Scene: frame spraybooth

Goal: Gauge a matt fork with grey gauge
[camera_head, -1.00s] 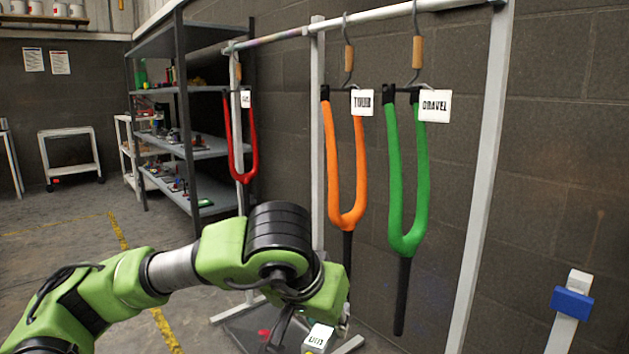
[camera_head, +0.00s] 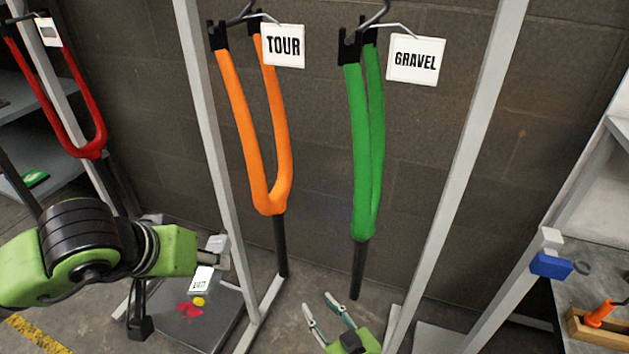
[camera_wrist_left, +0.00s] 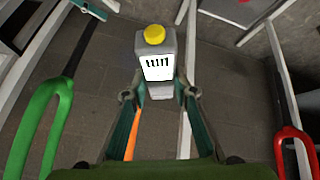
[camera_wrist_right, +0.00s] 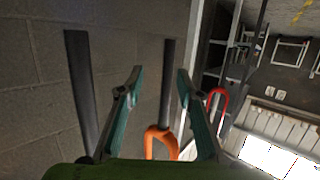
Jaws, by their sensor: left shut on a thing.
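An orange fork (camera_head: 234,120) tagged TOUR and a green fork (camera_head: 361,150) tagged GRAVEL hang from hooks, dark stems down. A red fork (camera_head: 75,130) hangs further left. I cannot tell for certain which finish is matt. My left gripper (camera_head: 218,250) is shut on the grey gauge (camera_wrist_left: 155,47), which has a yellow knob and a white display; the gauge also shows small in the head view (camera_head: 201,282). It is left of the orange fork, apart from it. My right gripper (camera_head: 326,306) is open and empty, below the green fork; its fingers are apart in the right wrist view (camera_wrist_right: 160,78).
White rack posts (camera_head: 210,130) stand left of the orange fork and right of the green one (camera_head: 468,150). A bench (camera_head: 590,280) at the right holds a blue clamp-like piece (camera_head: 551,265) and an orange-handled tool (camera_head: 602,312). A dark wall is close behind the forks.

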